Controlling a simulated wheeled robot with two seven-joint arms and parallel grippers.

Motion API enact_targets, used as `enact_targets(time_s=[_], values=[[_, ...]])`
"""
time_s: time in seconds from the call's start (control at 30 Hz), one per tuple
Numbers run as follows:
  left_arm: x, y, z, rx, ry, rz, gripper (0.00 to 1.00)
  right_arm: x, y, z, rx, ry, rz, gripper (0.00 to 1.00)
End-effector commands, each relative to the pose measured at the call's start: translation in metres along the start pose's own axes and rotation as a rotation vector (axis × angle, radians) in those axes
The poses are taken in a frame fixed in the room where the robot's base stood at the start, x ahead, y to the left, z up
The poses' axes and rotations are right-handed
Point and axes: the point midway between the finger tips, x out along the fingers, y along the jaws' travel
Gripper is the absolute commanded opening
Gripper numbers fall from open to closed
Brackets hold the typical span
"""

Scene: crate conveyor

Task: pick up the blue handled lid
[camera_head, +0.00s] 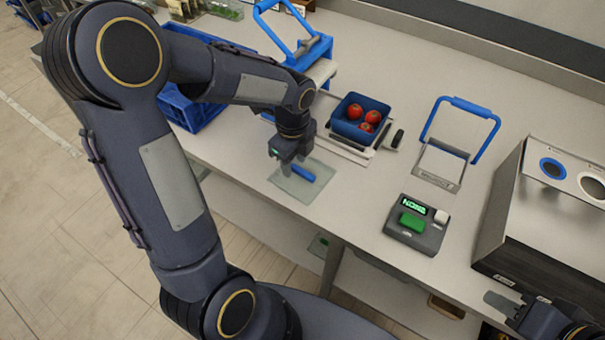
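The lid is a clear, flat, greenish plate (296,193) with a blue bar handle (303,174) on top. It lies on the white table near the front edge. My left gripper (284,168) points down at the left end of the handle, close above the plate. Its fingers overlap the handle's end in this view, and I cannot tell whether they touch it or how far apart they are. My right gripper (502,303) is at the lower right, far from the lid, with no object seen at its fingertips. Its finger gap is unclear.
A blue box (349,130) with tomatoes stands on a scale behind the lid. A device with a green button (412,222) sits to the right. A blue-handled frame (462,104), a box with round openings (512,213) and a blue crate (188,112) stand around.

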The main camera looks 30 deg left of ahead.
Motion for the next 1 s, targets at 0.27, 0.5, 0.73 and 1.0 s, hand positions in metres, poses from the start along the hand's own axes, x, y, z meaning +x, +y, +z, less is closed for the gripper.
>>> enact_targets(time_s=[0.27, 0.5, 0.73, 1.0], values=[[0.0053, 0.0002, 0.0001, -0.002, 0.0, -0.001, 0.4, 0.0, 0.0, 0.0, 0.0, 0.0, 0.0, 0.36], [0.0051, 0.0002, 0.0, -0.002, 0.001, -0.001, 0.11, 0.0, 0.0, 0.0, 0.0, 0.0, 0.0, 0.36], [0.005, 0.0001, 0.0, -0.002, 0.001, -0.001, 0.0, 0.0, 0.0, 0.0, 0.0, 0.0, 0.0, 0.36], [0.0024, -0.0002, 0.0, -0.002, 0.0, -0.002, 0.0, -0.0001, -0.0001, -0.0001, 0.0, 0.0, 0.0, 0.36]])
